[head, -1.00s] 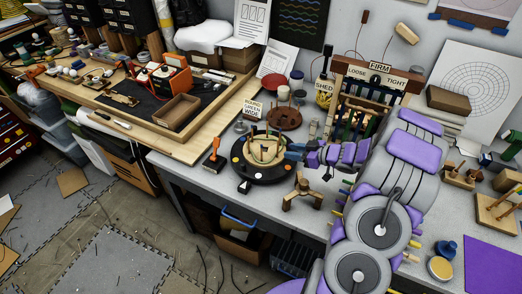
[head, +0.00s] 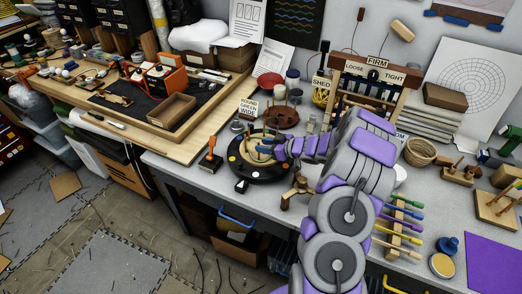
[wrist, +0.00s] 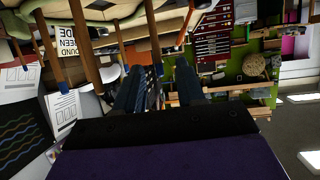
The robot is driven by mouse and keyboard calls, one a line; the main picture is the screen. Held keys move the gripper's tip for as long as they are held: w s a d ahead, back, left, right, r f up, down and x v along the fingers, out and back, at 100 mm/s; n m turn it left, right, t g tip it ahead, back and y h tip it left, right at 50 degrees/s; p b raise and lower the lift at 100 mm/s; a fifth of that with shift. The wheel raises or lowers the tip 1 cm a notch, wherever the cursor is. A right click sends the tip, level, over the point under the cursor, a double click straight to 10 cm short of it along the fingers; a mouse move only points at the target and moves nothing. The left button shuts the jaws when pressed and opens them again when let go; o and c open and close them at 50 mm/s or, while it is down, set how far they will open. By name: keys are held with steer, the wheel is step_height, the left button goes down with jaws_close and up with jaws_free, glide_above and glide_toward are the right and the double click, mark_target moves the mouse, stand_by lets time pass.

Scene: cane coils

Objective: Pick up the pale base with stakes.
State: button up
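The pale base with stakes (head: 245,152) sits on a black round turntable (head: 248,175) near the table's left front. My gripper (head: 273,148) is at its right side, with the fingers reaching in over the base's rim. In the wrist view, my gripper's two dark fingers (wrist: 160,88) are spread apart. A brown stake (wrist: 154,42) shows in the gap between them, and other stakes stand on either side. I cannot tell whether a finger touches a stake. The gripper hides part of the base in the head view.
A "round green wide" sign (head: 248,108) stands behind the turntable. A red-brown base with pegs (head: 281,117) is behind my gripper. My arm fills the right middle.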

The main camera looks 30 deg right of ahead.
steer(key=shift+r+b+x, duration=0.1)
steer(key=shift+b+x, duration=0.3)
steer(key=shift+x, duration=0.8)
steer(key=shift+r+b+x, duration=0.15)
steer(key=shift+b+x, duration=0.25)
steer(key=shift+x, duration=0.8)
steer(key=shift+w, duration=0.15)
jaws_close()
